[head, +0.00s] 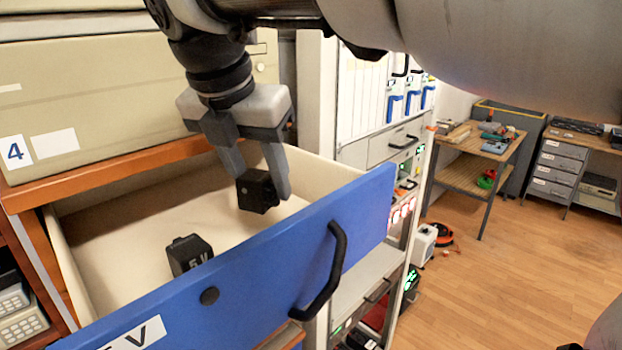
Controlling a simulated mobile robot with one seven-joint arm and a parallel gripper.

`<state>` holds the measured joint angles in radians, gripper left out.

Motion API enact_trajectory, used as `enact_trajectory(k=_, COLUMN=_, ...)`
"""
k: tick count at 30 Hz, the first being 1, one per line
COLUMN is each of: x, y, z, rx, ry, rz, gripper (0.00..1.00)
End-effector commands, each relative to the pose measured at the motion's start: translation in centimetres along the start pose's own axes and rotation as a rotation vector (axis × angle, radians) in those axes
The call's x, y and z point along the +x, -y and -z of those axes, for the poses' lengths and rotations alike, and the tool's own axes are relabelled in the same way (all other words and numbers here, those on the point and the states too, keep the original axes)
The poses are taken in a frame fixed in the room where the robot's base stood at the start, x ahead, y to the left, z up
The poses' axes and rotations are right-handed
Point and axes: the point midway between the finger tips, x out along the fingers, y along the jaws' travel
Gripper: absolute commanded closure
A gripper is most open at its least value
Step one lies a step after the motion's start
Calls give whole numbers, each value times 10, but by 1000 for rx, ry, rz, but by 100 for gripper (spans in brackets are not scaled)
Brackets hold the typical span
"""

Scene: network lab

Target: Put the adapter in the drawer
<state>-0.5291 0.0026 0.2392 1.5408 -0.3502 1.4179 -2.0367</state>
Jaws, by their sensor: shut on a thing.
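A black box-shaped adapter (257,191) is held between the fingers of my gripper (264,186). My gripper is shut on it and hangs over the open drawer (312,232), inside its walls as seen from here. The drawer has a cream interior and a blue front with a black handle (326,272). I cannot tell how far the held adapter is above the drawer floor. A second black adapter marked "5V" (189,256) is in the drawer near the blue front, its lower part hidden by that front.
A beige cabinet front marked 4 (85,110) stands above and behind the drawer. A rack with blue-handled units (390,105) stands to the right. Workbenches (470,148) are farther back. The wooden floor (520,260) at right is mostly clear.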

Motion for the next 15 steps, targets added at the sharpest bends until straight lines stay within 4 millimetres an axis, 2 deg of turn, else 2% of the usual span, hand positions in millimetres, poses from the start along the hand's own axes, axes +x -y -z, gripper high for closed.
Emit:
enact_trajectory(k=9, x=35, y=0, z=15, rx=0, ry=0, rz=0, gripper=87)
enact_trajectory(k=15, x=40, y=0, z=16, rx=1, ry=2, rz=-3, gripper=87)
